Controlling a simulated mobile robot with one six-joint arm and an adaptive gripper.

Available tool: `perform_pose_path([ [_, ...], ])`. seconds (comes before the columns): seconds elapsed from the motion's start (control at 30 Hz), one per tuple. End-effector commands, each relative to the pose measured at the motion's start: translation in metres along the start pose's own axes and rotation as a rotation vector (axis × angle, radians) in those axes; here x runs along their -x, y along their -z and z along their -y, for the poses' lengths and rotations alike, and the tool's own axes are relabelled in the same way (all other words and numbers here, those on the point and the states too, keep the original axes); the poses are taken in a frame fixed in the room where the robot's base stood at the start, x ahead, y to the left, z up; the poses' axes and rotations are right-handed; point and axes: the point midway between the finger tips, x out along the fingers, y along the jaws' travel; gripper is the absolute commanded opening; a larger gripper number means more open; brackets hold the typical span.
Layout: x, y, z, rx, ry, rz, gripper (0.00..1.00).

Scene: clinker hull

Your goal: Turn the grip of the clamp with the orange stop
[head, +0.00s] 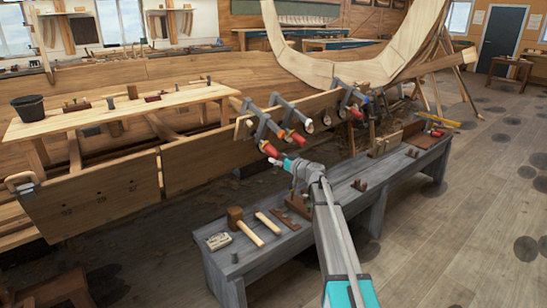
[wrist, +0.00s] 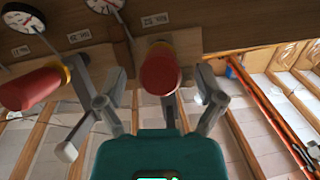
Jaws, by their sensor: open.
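Several grey clamps (head: 262,118) sit along the upper plank of the hull in the head view, with red grips hanging low on their near side. My gripper (head: 284,162) is just below and beside the leftmost red grip (head: 268,149). In the wrist view my gripper (wrist: 160,85) is open, with one finger on each side of a red grip (wrist: 160,72) with a yellow-orange collar. I cannot tell whether the fingers touch it. Another red grip (wrist: 30,89) with a yellow collar is at the left.
Round dials (wrist: 24,18) and small labels are on the plank beside the grips. A grey bench (head: 290,235) below my arm bears a mallet (head: 243,225) and other tools. A plank table (head: 120,110) stands behind the hull side.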

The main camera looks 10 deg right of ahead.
Motion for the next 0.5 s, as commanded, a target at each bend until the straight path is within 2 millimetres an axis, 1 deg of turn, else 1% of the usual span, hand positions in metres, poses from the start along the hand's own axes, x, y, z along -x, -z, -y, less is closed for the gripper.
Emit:
perform_pose_path([
  [0.03,-0.008,0.0,-0.001,0.0,0.001,0.0,0.87],
  [0.2,-0.021,0.0,-0.001,0.0,-0.001,0.0,0.87],
  [0.33,-0.026,0.0,-0.001,0.0,-0.001,0.0,0.87],
  [0.5,-0.027,0.0,0.0,0.0,-0.001,0.0,0.87],
])
